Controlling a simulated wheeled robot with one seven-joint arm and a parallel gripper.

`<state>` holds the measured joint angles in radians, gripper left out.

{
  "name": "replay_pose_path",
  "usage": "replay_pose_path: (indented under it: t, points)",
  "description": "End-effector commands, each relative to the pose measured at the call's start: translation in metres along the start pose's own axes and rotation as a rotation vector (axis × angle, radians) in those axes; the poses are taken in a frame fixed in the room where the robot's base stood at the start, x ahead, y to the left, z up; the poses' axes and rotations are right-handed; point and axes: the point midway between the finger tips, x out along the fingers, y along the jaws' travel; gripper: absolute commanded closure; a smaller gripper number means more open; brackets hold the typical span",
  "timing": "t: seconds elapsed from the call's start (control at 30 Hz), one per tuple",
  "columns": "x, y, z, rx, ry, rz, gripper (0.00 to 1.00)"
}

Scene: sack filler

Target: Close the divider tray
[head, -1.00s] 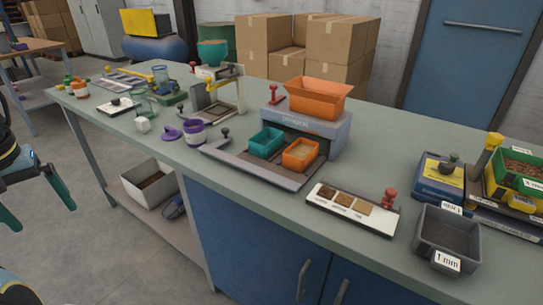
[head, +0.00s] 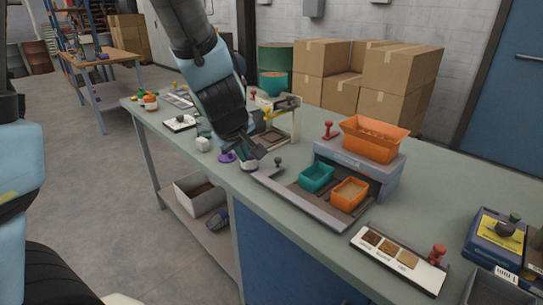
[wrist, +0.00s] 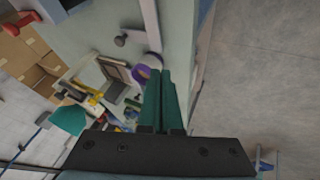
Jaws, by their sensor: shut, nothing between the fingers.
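The divider tray (head: 318,210) is a grey sliding tray, pulled out at the front of a grey machine (head: 360,162) with an orange hopper on top. A teal bin (head: 316,178) and an orange bin (head: 349,194) sit on it. A dark knob (head: 278,162) stands at its left end, and the knob (wrist: 121,41) also shows in the wrist view. My gripper (head: 258,153) is just left of the knob, apart from it, above the bench near the purple cup. In the wrist view my green fingers (wrist: 164,72) are together and empty.
A sample board with a red knob (head: 398,259) lies to the right. The bench front edge is close by.

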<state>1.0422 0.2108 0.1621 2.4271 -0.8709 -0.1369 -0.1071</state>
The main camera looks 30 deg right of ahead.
Motion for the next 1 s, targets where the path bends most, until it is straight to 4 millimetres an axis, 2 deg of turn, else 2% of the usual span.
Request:
replay_pose_path:
  t: [0.03,0.1,0.27,0.47,0.8,0.9,1.0]
  points:
    - [-0.002,0.012,0.007,-0.004,0.007,0.009,1.00]
    - [-0.003,0.020,0.011,-0.018,0.019,0.016,1.00]
    - [0.002,0.025,0.015,-0.033,0.032,0.020,1.00]
    - [0.033,0.023,0.016,-0.033,0.032,0.018,1.00]
    - [0.101,0.025,0.013,-0.033,0.030,0.017,1.00]
    - [0.102,0.044,0.010,-0.029,0.029,0.021,1.00]
    - [0.108,0.054,0.010,-0.031,0.030,0.020,1.00]
